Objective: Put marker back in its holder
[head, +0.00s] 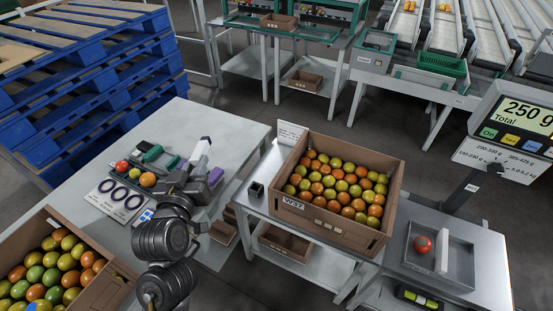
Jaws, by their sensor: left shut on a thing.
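My left gripper (194,172) is over the grey table at the left, its arm rising from the bottom of the picture. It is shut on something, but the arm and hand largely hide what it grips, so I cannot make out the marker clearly. A pale, upright piece with a grey top shows at the fingers. A small dark open-topped box (256,190), which looks like the marker holder, stands on the left end of the middle bench, right of my gripper and apart from it. My right gripper is not in view.
A cardboard crate of tomatoes (291,204) marked W37 fills much of the middle bench. Another tomato crate (108,288) is at lower left. A white card with dark rings (103,204) and loose tomatoes lie near my gripper. A scale tray (463,277) holding one tomato is at right.

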